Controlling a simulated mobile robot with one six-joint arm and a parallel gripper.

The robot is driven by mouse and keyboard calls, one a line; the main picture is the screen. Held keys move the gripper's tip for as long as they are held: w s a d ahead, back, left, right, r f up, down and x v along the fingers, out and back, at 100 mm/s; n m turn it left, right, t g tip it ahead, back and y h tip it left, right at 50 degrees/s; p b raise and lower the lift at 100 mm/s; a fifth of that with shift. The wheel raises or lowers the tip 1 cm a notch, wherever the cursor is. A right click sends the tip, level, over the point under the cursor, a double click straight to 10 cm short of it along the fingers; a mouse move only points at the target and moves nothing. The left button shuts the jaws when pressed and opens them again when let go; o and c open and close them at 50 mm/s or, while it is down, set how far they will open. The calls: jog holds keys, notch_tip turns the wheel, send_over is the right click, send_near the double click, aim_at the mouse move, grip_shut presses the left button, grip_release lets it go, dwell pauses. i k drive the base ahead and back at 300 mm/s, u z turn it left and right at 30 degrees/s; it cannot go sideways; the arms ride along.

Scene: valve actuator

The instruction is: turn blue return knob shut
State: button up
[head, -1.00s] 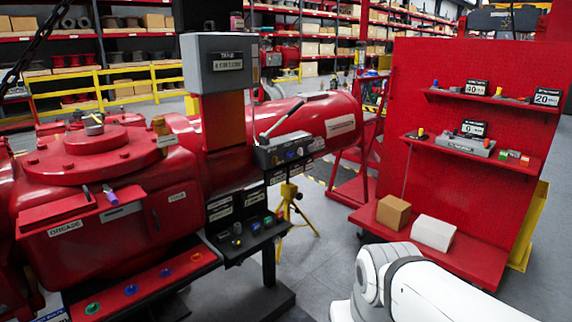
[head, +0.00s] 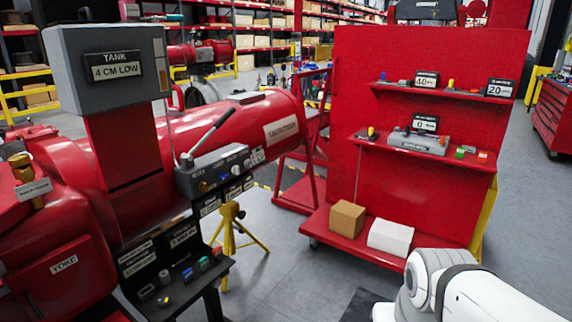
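A small blue knob (head: 223,177) sits on the front of a grey pump block (head: 205,165) with a long lever, at the middle left in the head view. A brass knob (head: 203,186) and a pale round part (head: 236,168) are beside it. Labels under the block are too small to read, and I cannot tell how far the blue knob is turned. Another blue piece (head: 188,274) stands on the black shelf below. My gripper is out of view; only my white arm shows at the bottom right, well apart from the block.
A grey box reading "TANK 4 CM LOW" (head: 112,68) rises at left on the red actuator. A yellow stand (head: 230,225) is below the pump block. A red panel cart (head: 345,110) with a brown box (head: 347,218) stands at right. Grey floor is open between.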

aim_at(223, 175)
jog(key=i, duration=1.85)
jog(key=u, duration=0.8)
jog(key=k, duration=0.75)
jog(key=u, duration=0.25)
jog(key=i, duration=0.75)
jog(key=z, duration=0.1)
